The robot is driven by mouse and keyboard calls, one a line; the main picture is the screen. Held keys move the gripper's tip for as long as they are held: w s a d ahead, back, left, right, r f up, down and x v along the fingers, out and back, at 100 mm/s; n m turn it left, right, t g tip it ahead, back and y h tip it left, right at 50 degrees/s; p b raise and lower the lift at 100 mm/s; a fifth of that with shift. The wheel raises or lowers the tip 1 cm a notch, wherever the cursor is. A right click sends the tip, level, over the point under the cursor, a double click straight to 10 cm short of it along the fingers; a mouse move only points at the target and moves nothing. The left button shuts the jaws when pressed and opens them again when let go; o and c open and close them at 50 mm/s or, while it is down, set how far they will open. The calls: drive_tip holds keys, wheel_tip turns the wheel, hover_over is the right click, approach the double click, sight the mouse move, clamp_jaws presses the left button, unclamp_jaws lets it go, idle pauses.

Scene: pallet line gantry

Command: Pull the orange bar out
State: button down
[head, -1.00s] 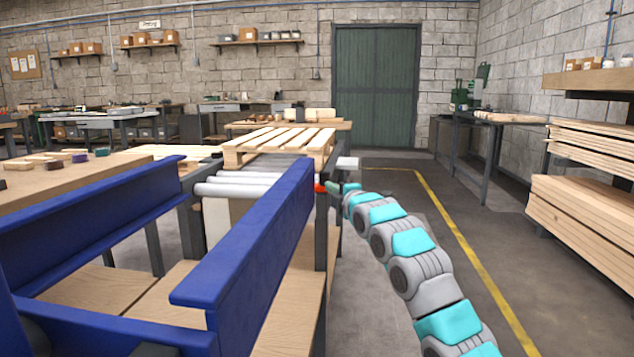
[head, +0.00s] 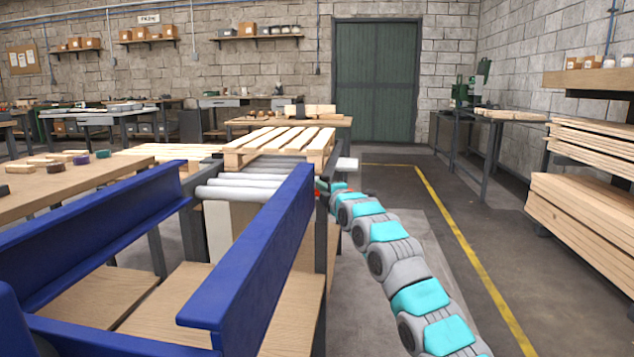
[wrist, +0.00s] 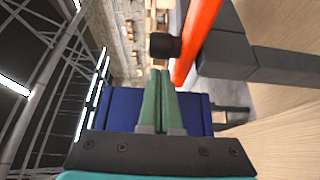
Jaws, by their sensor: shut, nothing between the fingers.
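The orange bar (wrist: 197,38) shows large in the upper part of the wrist view, running at a slant beside a dark grey bracket. In the head view my gripper is mostly hidden at the far end of the arm, by the blue beam (head: 262,245), and only specks of orange show there.
A wooden pallet (head: 278,144) rests beyond the grey rollers (head: 240,192). Blue beams and a wooden deck (head: 92,295) fill the left foreground. Stacked planks (head: 585,222) stand at the right. Floor with a yellow line (head: 455,235) is open right of my arm.

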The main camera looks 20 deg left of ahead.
drive_tip(key=shift+p+x, duration=0.65)
drive_tip(key=shift+x, duration=1)
drive_tip(key=shift+r, duration=0.1)
drive_tip(key=shift+d, duration=0.1)
drive_tip(key=w+d+b, duration=0.1)
drive_tip(key=d, duration=0.5)
drive_tip(key=shift+w+d, duration=0.25)
drive_tip(key=shift+w, duration=0.05)
